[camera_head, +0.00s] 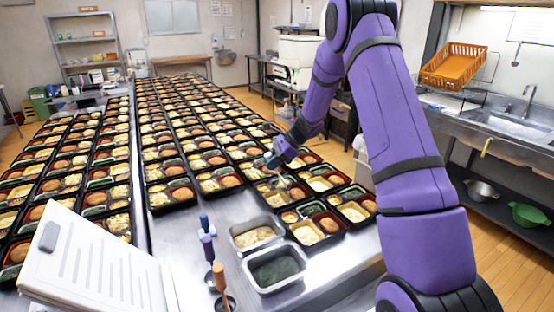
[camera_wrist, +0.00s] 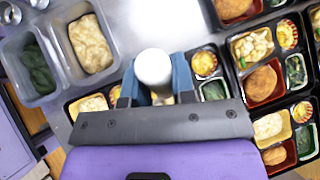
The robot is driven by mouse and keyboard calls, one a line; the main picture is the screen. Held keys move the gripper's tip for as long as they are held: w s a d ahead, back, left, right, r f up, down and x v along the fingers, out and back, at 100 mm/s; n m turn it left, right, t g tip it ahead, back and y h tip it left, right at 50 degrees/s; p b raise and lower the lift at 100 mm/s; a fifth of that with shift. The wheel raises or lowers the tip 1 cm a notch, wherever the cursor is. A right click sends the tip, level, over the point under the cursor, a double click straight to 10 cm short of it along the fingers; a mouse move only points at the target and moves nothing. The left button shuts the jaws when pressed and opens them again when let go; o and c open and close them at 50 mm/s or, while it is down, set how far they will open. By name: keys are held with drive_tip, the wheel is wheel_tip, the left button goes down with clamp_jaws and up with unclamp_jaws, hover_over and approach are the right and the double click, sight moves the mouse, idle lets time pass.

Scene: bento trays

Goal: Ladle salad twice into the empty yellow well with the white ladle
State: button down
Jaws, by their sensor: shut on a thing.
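My gripper (camera_head: 275,161) is shut on the white ladle, above the near end of the bento rows. In the wrist view the blue fingers (camera_wrist: 154,80) close around the ladle's round white top (camera_wrist: 153,66). The ladle's lower part is small in the head view and its contents cannot be made out. A metal tub of pale salad (camera_head: 256,236) stands left of the nearest bento tray; the salad also shows in the wrist view (camera_wrist: 91,43). The nearest tray has a yellow well (camera_head: 305,235) with pale contents.
A metal tub of dark greens (camera_head: 275,270) stands in front of the salad tub. A blue-handled utensil (camera_head: 207,240) and a brown-handled one (camera_head: 219,277) stand upright to its left. Filled bento trays (camera_head: 208,160) cover the table behind. A white notepad (camera_head: 92,262) is front left.

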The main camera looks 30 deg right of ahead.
drive_tip(key=a+f+n+h, duration=0.1)
drive_tip(key=a+f+h, duration=0.7)
drive_tip(key=h, duration=0.2)
drive_tip(key=shift+a, duration=0.15)
idle(0.7)
drive_tip(key=shift+a, duration=0.1)
idle(1.2)
